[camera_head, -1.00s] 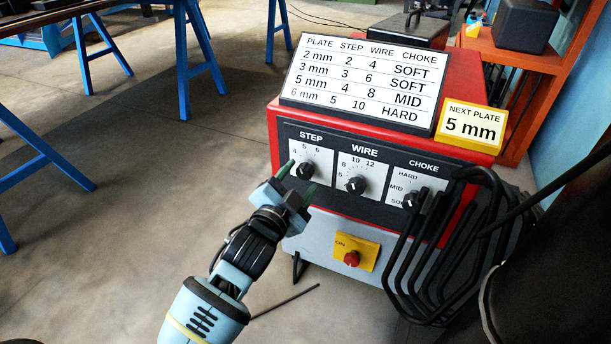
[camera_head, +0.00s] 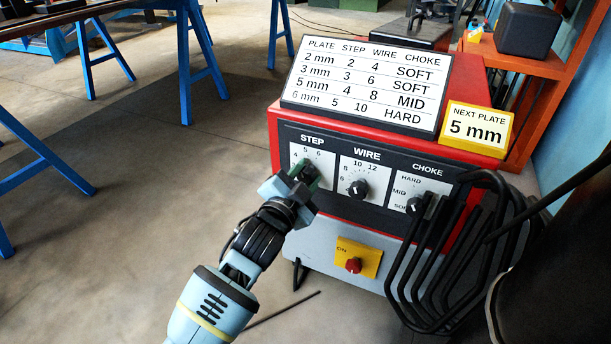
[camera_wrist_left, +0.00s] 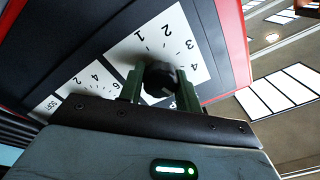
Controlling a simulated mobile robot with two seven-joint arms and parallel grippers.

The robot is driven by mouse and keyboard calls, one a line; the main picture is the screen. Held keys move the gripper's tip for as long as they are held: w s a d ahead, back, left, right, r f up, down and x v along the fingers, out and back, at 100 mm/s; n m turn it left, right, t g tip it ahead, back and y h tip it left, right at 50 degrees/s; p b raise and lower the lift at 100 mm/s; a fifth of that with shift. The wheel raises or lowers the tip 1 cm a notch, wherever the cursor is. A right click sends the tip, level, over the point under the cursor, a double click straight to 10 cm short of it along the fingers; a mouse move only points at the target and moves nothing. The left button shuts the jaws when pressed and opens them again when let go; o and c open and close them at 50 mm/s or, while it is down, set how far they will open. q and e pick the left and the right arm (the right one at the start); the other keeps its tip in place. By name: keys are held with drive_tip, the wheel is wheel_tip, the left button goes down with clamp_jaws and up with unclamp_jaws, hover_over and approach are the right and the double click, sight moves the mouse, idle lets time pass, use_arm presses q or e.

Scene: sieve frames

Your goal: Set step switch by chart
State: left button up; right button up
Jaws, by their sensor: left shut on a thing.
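The red welding machine (camera_head: 460,90) carries a dark panel with three knobs marked STEP, WIRE and CHOKE. My left gripper (camera_head: 305,176) is at the STEP knob, its green fingers either side of it. In the left wrist view, the left gripper (camera_wrist_left: 160,88) is shut on the black STEP knob (camera_wrist_left: 161,76). Its pointer cannot be made out. The chart (camera_head: 362,82) pairs 5 mm with step 4, wire 8, choke MID. A yellow sign (camera_head: 476,128) reads NEXT PLATE 5 mm. The WIRE knob (camera_head: 358,188) and CHOKE knob (camera_head: 414,204) are untouched. My right gripper is not seen.
Black bent rods or cables (camera_head: 440,270) hang at the machine's right front, beside the CHOKE knob. A yellow ON plate with a red knob (camera_head: 353,265) sits below the panel. Blue trestles (camera_head: 186,60) stand at the far left.

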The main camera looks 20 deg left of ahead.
use_arm(q)
drive_tip(key=shift+r+n+p, duration=0.15)
drive_tip(key=shift+n+p, duration=0.45)
drive_tip(key=shift+p, duration=0.15)
drive_tip(key=n+p, duration=0.3)
drive_tip(key=shift+n, duration=0.4)
drive_tip(key=shift+n+p, duration=0.75)
drive_tip(key=shift+n, duration=0.65)
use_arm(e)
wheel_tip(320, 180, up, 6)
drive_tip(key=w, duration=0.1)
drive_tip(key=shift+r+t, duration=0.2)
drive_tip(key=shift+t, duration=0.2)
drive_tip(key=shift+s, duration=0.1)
use_arm(q)
drive_tip(key=o, duration=0.9)
drive_tip(key=shift+o, duration=0.3)
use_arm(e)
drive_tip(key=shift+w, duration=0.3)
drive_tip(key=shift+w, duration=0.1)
